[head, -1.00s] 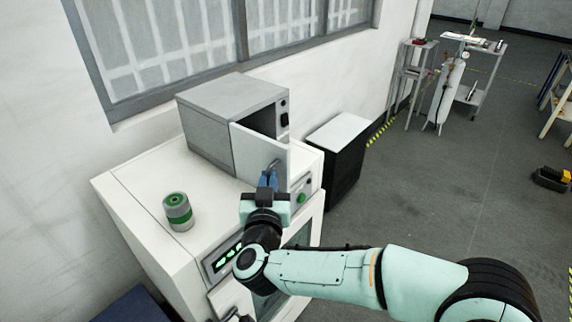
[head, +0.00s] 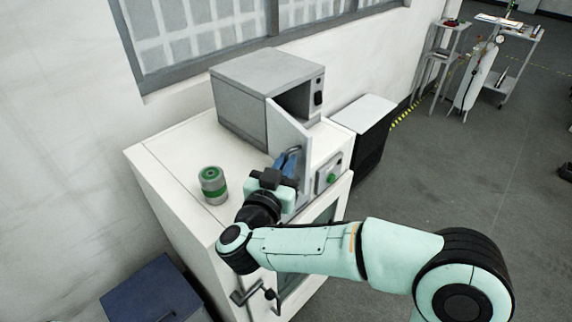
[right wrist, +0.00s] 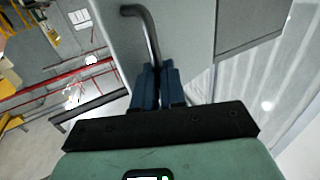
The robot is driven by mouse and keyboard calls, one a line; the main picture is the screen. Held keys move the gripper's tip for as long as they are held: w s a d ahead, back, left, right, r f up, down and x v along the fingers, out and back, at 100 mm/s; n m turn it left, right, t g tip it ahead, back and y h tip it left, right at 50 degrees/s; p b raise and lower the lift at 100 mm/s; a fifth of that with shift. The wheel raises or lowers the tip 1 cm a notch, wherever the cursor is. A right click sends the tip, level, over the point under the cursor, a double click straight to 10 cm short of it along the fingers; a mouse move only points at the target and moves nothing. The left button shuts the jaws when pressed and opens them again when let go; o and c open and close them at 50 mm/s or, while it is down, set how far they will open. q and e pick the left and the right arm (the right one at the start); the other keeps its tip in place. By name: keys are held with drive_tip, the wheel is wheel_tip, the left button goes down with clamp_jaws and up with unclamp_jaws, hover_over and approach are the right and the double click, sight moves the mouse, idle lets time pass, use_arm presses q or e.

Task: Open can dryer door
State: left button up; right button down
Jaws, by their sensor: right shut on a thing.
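The can dryer (head: 245,95) is a grey box on top of a white cabinet, by the window wall. Its door (head: 287,133) stands partly open, swung out toward me, and the dark inside shows at the right. My right gripper (head: 287,163) is shut on the door's handle, a dark curved bar; in the right wrist view the blue fingers (right wrist: 158,88) close around the lower part of the handle (right wrist: 146,35). The door panel (right wrist: 185,30) fills the top middle there. My left gripper is not in view.
A green and grey can (head: 213,185) stands on the white cabinet (head: 172,160), left of my right gripper. A black cabinet with a white top (head: 364,115) stands to the right. A blue box (head: 150,292) is at lower left. Open floor lies to the right.

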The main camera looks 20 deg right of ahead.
drive_tip(key=c, duration=1.3)
unclamp_jaws()
drive_tip(key=shift+w+r, duration=0.1)
drive_tip(key=shift+w, duration=0.1)
drive_tip(key=shift+o, duration=0.4)
drive_tip(key=shift+w, duration=0.25)
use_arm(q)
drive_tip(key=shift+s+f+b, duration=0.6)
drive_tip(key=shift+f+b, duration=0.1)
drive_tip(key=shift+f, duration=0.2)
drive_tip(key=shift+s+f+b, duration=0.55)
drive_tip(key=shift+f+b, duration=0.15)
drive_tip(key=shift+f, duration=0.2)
use_arm(e)
drive_tip(key=v, duration=1.3)
drive_tip(key=shift+s, duration=0.2)
drive_tip(key=shift+a, duration=0.1)
